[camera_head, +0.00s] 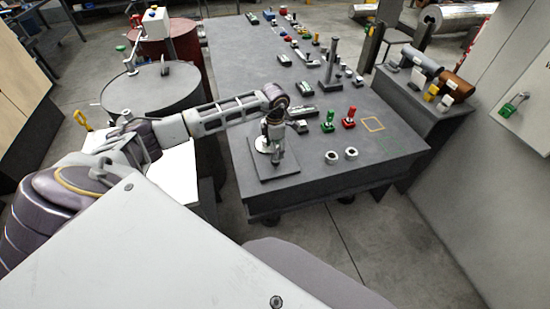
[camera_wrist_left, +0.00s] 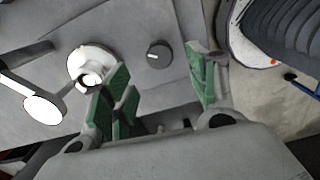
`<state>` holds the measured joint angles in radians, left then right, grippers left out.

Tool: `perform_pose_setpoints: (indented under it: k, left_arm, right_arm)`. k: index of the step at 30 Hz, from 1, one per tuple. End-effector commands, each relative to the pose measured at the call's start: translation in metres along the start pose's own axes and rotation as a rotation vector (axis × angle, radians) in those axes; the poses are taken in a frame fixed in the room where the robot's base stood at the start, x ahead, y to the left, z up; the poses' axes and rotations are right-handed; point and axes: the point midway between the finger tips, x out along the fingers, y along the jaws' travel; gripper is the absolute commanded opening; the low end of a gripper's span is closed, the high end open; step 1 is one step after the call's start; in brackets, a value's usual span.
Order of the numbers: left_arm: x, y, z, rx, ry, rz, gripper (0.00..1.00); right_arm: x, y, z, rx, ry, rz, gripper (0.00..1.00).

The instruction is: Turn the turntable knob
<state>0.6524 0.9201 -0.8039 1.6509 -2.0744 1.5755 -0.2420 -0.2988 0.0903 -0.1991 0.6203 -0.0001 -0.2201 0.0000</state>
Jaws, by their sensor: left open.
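My left gripper (camera_head: 275,158) hangs low over a dark square plate at the near left corner of the grey table, apparently the turntable (camera_head: 258,175). In the left wrist view its two green-padded fingers (camera_wrist_left: 160,82) are spread apart with nothing between them. A small dark round knob (camera_wrist_left: 158,54) with a pale mark lies on the grey surface beyond the fingertips, roughly between them. A white round hub (camera_wrist_left: 88,65) stands left of the knob, partly behind the left finger. The knob is hidden in the head view. My right gripper is out of view.
Green (camera_head: 328,121) and red (camera_head: 349,118) levered pieces and two white rings (camera_head: 341,155) stand right of the plate. Several small parts and a tall post (camera_head: 331,62) stand farther back. A grey-topped barrel (camera_head: 150,88) is at left, a cabinet (camera_head: 430,105) at right.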

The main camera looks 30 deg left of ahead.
Motion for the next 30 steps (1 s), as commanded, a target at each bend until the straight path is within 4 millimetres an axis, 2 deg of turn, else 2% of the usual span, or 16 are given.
perform_pose_setpoints:
  k: [9, 15, 28, 30]
  left_arm:
    - [0.041, -0.001, 0.000, -0.001, 0.000, -0.002, 0.58]
    - [0.059, 0.000, 0.000, 0.000, 0.000, -0.002, 0.58]
    - [0.065, 0.000, 0.000, 0.000, 0.000, 0.000, 0.58]
    - [0.065, 0.000, 0.000, 0.000, 0.000, 0.000, 0.51]
  right_arm:
    - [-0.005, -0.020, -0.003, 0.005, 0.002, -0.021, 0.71]
    - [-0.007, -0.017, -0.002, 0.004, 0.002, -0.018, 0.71]
    - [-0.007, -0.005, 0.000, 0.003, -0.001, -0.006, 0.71]
    - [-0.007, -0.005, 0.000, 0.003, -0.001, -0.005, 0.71]
